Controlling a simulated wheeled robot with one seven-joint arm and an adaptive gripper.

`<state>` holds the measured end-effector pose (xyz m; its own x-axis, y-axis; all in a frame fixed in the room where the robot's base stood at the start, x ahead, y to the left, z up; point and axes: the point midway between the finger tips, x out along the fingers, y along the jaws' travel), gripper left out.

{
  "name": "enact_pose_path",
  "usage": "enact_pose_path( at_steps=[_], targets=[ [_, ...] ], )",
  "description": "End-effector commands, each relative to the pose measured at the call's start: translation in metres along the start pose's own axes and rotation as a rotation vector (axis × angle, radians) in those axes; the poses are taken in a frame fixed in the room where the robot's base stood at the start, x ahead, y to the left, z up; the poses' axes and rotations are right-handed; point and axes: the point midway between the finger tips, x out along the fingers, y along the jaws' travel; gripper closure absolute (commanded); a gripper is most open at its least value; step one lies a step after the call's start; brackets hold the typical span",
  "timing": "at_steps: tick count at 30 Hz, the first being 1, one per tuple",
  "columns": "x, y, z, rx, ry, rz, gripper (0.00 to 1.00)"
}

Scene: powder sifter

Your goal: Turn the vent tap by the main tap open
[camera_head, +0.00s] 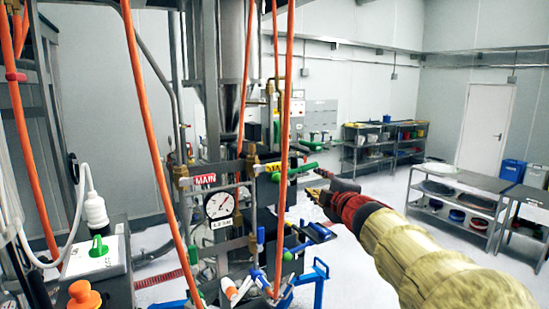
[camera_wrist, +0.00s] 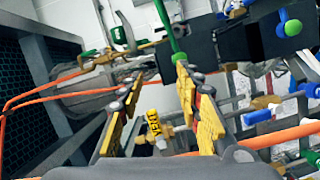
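The red MAIN label (camera_head: 205,179) sits above a round gauge (camera_head: 220,206) on the pipework in the head view. A green lever handle (camera_head: 293,171) sticks out to the right of the brass fittings there. In the wrist view a yellow VENT tag (camera_wrist: 154,124) hangs by a brass fitting, seen between my fingers. A green handle (camera_wrist: 178,42) shows beyond my right fingertip; I cannot tell whether they touch. My gripper (camera_head: 318,193) has yellow fingers, which stand apart with nothing held between them in the wrist view (camera_wrist: 160,76). Which handle belongs to the vent is unclear.
Orange hoses (camera_head: 154,130) hang in front of the pipework. Blue-handled fittings (camera_head: 318,231) lie below my gripper.

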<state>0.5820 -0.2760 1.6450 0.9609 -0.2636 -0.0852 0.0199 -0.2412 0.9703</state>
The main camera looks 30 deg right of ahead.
Motion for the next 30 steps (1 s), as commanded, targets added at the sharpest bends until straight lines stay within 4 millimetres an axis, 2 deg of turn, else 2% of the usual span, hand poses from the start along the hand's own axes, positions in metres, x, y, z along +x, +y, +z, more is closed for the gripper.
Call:
enact_pose_path(
  at_steps=[1, 3, 7, 11, 24, 30],
  targets=[
    [0.000, 0.007, -0.022, -0.067, 0.078, 0.014, 0.65],
    [-0.003, 0.014, -0.049, -0.148, 0.174, 0.027, 0.65],
    [-0.010, 0.012, -0.078, -0.222, 0.283, 0.037, 0.65],
    [-0.008, 0.013, -0.088, -0.240, 0.317, 0.048, 0.65],
    [0.049, 0.015, -0.106, -0.239, 0.313, 0.048, 0.65],
    [0.061, 0.015, -0.110, -0.240, 0.311, 0.049, 0.65]
  ],
)
